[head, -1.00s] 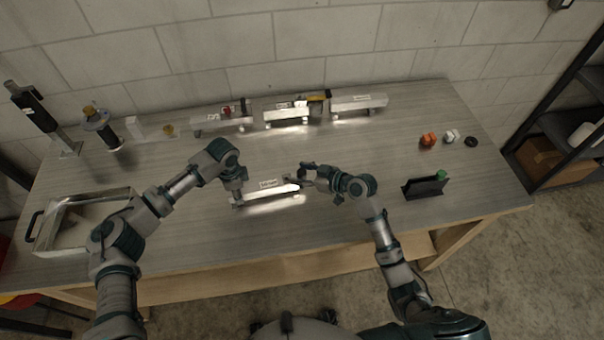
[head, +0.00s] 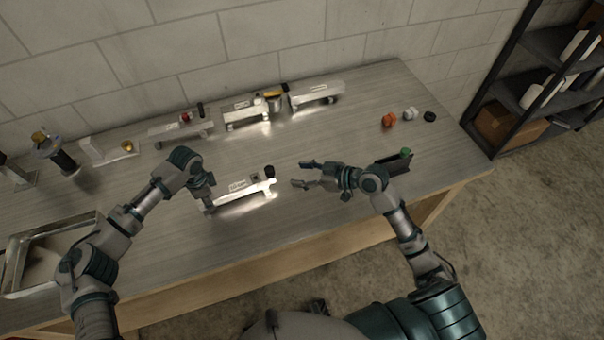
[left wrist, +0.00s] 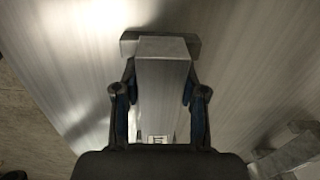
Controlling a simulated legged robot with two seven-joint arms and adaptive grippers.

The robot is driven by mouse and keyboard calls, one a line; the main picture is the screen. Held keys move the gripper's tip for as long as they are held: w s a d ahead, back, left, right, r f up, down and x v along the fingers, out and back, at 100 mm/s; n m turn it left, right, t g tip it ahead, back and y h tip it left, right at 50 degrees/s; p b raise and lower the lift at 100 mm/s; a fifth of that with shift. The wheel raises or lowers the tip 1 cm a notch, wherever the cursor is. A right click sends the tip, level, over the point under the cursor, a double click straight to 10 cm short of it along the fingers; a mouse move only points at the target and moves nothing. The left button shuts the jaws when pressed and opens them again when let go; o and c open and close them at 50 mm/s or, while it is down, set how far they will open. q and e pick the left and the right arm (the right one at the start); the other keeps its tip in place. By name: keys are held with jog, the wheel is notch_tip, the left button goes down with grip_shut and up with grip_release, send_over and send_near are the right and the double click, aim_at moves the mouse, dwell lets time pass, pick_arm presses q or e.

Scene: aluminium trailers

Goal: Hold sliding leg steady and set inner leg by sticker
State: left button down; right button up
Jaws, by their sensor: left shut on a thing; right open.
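The aluminium sliding leg (head: 240,197) lies near the middle of the bench with a printed white sticker (head: 238,185) on it. A small block and a dark knob (head: 268,170) stand at its right end. I cannot clearly tell the inner leg from the sliding leg. My left gripper (head: 208,202) is shut on the leg's left end. In the left wrist view its fingers (left wrist: 160,95) lie on both sides of the square aluminium tube (left wrist: 163,75), which has a crosspiece at its far end. My right gripper (head: 303,173) is open and empty, just right of the knob and apart from it.
Several similar aluminium assemblies (head: 315,93) line the back of the bench. A metal tray (head: 50,226) is at the left. Orange, white and black small parts (head: 389,120) lie at the right.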

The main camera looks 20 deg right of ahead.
pick_arm(q)
jog(key=shift+s+a+f, duration=0.1)
jog(key=shift+s+f, duration=0.05)
jog(key=shift+f, duration=0.3)
jog(key=shift+s+a+f, duration=0.1)
jog(key=shift+s+f, duration=0.05)
jog(key=shift+f, duration=0.25)
pick_arm(e)
jog(key=shift+f, duration=0.1)
pick_arm(q)
jog(key=c, duration=0.8)
grip_release()
jog(key=shift+c, duration=0.2)
jog(key=shift+o, duration=1.4)
jog(key=shift+w+f, duration=0.25)
jog(key=shift+w, duration=0.2)
jog(key=shift+s+r, duration=0.15)
jog(key=shift+r, duration=0.15)
pick_arm(e)
jog(key=shift+w+a+f, duration=0.1)
jog(key=shift+w+a, duration=0.05)
jog(key=shift+w, duration=0.2)
